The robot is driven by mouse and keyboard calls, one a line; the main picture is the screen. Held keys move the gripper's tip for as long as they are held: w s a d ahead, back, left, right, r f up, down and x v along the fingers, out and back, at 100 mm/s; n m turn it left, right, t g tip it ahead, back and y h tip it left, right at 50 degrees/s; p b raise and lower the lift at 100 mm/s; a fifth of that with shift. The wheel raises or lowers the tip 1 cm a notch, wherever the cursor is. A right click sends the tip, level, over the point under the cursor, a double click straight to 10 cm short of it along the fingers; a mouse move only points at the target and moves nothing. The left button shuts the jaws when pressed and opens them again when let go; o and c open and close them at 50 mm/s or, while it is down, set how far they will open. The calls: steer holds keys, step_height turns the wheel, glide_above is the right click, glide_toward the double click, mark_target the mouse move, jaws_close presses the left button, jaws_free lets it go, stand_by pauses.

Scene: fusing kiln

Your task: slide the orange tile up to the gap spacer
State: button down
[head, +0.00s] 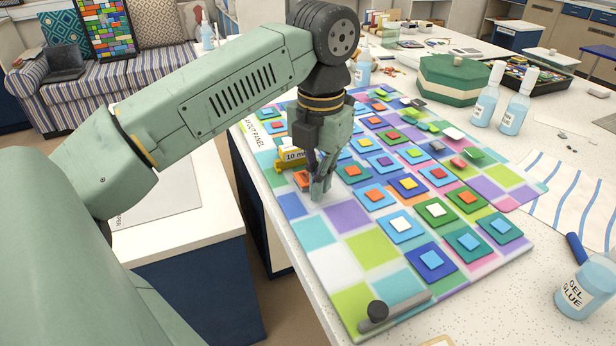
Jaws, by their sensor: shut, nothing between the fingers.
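The orange tile (301,180) lies on the layout panel (335,257) near its left edge. The yellow gap spacer (291,156), marked "10 m…", stands just beyond the tile; its right end is hidden behind my gripper. I cannot tell whether the tile and spacer touch. My gripper (319,192) points down with its fingers shut and empty, low over the panel at the tile's near right side. The fingers hide part of the tile, and I cannot tell whether they touch it.
Several stacked coloured tiles (400,224) fill the panel to the right of my gripper. A dark-knobbed bar (377,311) lies at the panel's near corner. A gel glue jar (588,288) and a striped cloth (560,190) are on the right. The panel's near left is clear.

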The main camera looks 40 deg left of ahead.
steer(key=shift+s+f+b, duration=0.1)
steer(key=shift+f+b, duration=0.45)
steer(key=shift+f, duration=0.05)
steer(key=shift+r, duration=0.2)
stand_by(0.9)
steer(key=shift+w+a+p, duration=0.2)
steer(key=shift+w+a, duration=0.2)
steer(key=shift+a, duration=0.45)
steer(key=shift+w+a+p, duration=0.15)
steer(key=shift+w+a, duration=0.25)
steer(key=shift+a, duration=0.45)
stand_by(2.7)
steer(key=shift+d, duration=0.2)
steer(key=shift+s+d+b, duration=0.3)
steer(key=shift+s+d, duration=0.1)
steer(key=shift+d, duration=0.1)
steer(key=shift+w+r+p, duration=0.15)
steer(key=shift+r+p, duration=0.4)
steer(key=shift+r, duration=0.1)
steer(key=shift+r+p, duration=2.25)
steer(key=shift+r, duration=1.1)
